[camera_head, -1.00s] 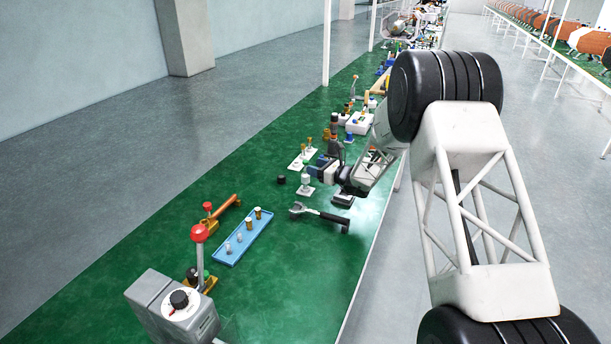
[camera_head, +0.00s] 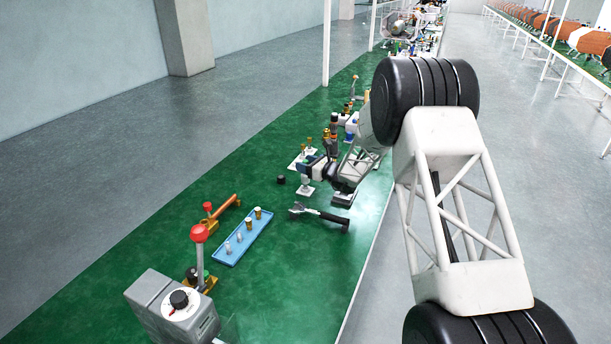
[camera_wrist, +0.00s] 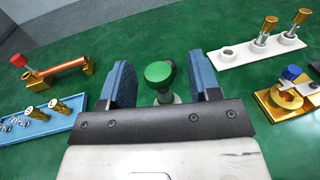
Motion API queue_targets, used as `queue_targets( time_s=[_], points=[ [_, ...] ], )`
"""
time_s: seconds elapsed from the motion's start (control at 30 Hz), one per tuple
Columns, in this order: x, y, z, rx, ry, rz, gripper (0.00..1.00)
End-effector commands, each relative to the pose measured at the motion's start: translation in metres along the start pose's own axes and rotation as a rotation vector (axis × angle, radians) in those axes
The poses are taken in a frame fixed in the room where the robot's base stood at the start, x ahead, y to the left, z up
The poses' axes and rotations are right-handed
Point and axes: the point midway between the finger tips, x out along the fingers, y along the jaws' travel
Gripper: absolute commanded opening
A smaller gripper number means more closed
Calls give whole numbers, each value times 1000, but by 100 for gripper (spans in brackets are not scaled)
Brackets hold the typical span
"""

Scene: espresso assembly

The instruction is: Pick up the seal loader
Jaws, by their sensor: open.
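The piece I take to be the seal loader (camera_wrist: 159,72) has a round green knob. In the wrist view it stands between my gripper's two blue fingers, with a gap on each side. In the head view its white base (camera_head: 306,189) shows on the green table, while my gripper hides its top. My gripper (camera_wrist: 161,80) is open around the knob and holds nothing. It also shows in the head view (camera_head: 311,168), over the white base. Whether a finger touches the piece cannot be told.
A black puck (camera_head: 281,180) lies just left of the base. A dark-handled tool (camera_head: 320,214) lies in front. A blue tray (camera_head: 243,238) with small metal parts is nearer. A white holder (camera_wrist: 262,48) with gold-topped pieces and a gold fixture (camera_wrist: 283,98) stand at the wrist view's right.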

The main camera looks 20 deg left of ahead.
Motion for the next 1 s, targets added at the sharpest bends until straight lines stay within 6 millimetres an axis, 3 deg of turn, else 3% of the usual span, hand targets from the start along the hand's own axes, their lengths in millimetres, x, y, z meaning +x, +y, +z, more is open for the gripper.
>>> queue_targets(
  time_s=[0.23, 0.8, 0.83, 1.0],
  points=[
    [20, 0, 0, 0, 0, -1, 57],
    [21, 0, 0, 0, 0, 0, 57],
    [21, 0, 0, 0, 0, 0, 55],
    [21, 0, 0, 0, 0, 0, 29]
  ],
)
